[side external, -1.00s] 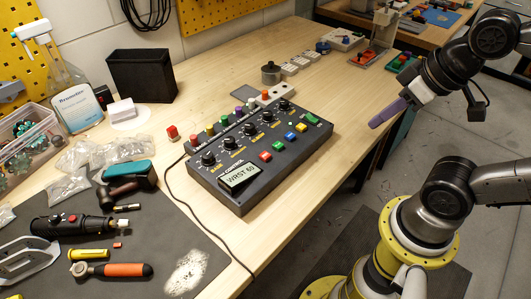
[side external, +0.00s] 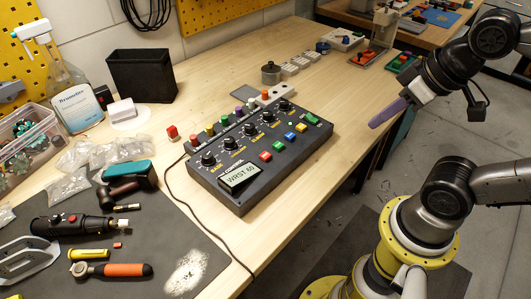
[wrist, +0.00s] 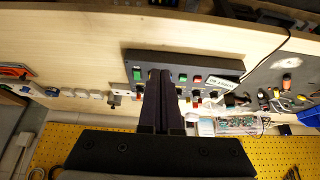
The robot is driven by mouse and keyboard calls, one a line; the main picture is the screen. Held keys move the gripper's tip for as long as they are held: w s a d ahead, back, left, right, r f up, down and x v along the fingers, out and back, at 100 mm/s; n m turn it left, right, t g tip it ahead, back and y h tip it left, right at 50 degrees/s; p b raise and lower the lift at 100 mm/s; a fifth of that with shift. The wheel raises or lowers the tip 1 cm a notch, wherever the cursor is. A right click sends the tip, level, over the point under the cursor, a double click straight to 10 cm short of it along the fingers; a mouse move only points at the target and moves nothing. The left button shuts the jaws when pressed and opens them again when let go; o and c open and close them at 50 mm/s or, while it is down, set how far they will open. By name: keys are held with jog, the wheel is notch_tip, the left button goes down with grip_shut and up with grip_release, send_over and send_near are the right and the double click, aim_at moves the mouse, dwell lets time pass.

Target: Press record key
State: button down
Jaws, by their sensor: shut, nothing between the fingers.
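A dark control box (side external: 245,160) lies on the wooden bench. Its front row has a red key (side external: 265,156), a green key (side external: 278,145), a blue key (side external: 290,135), a yellow key (side external: 301,127) and a green rocker (side external: 311,119). No label legibly marks a record key. A tilted display (side external: 239,175) reads "WRST 60". My gripper (side external: 373,124) is shut and empty, with purple fingers pointing down-left, in the air to the right of the box and clear of it. In the wrist view, my fingertips (wrist: 160,72) hide part of the box (wrist: 150,59); the red key (wrist: 198,79) shows.
Several knobs stand behind the keys, and coloured caps line the box's back edge. A cable (side external: 190,205) runs along its left. A grey mat (side external: 130,240) holds tools, including an orange-handled one (side external: 125,270). A black bin (side external: 141,76) stands at the back. Bare bench lies in front of the box.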

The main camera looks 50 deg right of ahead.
jog(key=w+d+r+n+t+h, duration=0.1)
jog(key=w+d+r+n+t, duration=0.15)
jog(key=w, duration=0.35)
jog(key=n+y, duration=0.3)
jog(key=n, duration=0.6)
send_over(270, 159)
notch_tip(270, 159, down, 3)
jog(key=shift+t, duration=0.45)
jog(key=shift+f, duration=4.35)
jog(key=shift+f, duration=0.25)
jog(key=shift+f, duration=0.2)
